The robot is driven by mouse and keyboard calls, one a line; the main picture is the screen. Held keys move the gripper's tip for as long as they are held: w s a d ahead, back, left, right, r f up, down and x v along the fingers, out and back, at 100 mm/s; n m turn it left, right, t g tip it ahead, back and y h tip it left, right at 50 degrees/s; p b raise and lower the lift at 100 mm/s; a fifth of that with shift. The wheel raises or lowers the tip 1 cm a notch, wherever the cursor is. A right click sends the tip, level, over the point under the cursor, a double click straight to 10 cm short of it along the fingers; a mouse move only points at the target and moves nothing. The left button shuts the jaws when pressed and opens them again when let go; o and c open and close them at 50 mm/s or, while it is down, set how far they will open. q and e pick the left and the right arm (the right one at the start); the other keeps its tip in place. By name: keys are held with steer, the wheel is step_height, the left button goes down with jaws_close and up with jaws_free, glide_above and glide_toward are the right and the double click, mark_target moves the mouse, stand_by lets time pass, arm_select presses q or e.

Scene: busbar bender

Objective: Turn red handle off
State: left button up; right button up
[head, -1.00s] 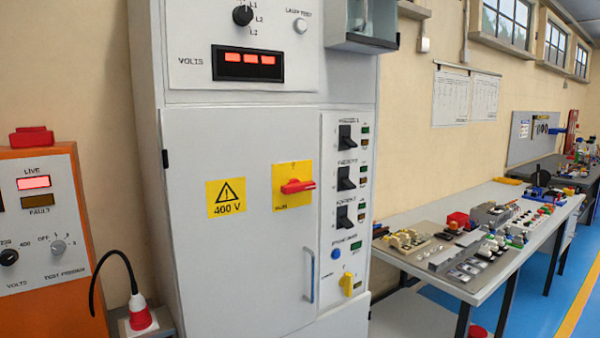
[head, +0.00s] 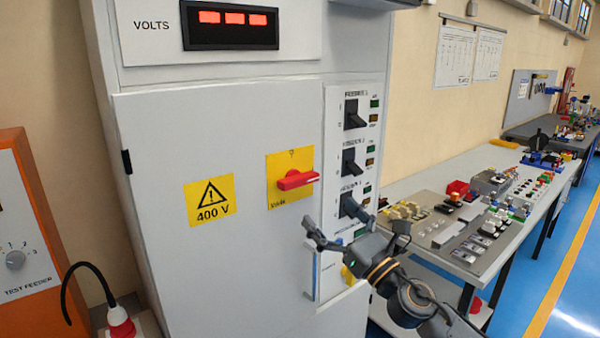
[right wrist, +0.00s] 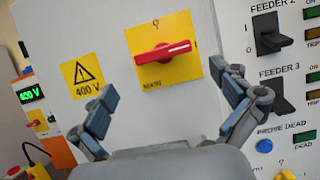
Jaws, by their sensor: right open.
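The red handle (head: 297,180) sits on a yellow plate (head: 279,192) on the grey cabinet door and lies about level. In the right wrist view the red handle (right wrist: 163,52) is also about horizontal, above and between the fingers. My right gripper (head: 330,222) comes in from the lower right in the head view, below and to the right of the handle. It also shows in the right wrist view (right wrist: 172,112), open and empty, its two fingers spread apart. It is not touching the handle. My left gripper is not in view.
Black feeder switches (head: 353,114) line the panel right of the handle. A bench (head: 445,262) with parts stands at the right. An orange test feeder (head: 25,225) stands at the left.

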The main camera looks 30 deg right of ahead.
mark_target(303, 181)
steer(key=p+x, duration=0.4)
steer(key=x, duration=0.5)
steer(key=shift+w+d, duration=0.1)
steer(key=shift+w, duration=0.9)
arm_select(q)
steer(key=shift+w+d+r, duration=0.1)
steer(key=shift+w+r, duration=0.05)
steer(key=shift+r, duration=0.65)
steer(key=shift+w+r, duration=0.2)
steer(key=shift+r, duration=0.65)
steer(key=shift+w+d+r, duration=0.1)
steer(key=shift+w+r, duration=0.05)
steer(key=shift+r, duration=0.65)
arm_select(e)
steer(key=shift+r, duration=0.1)
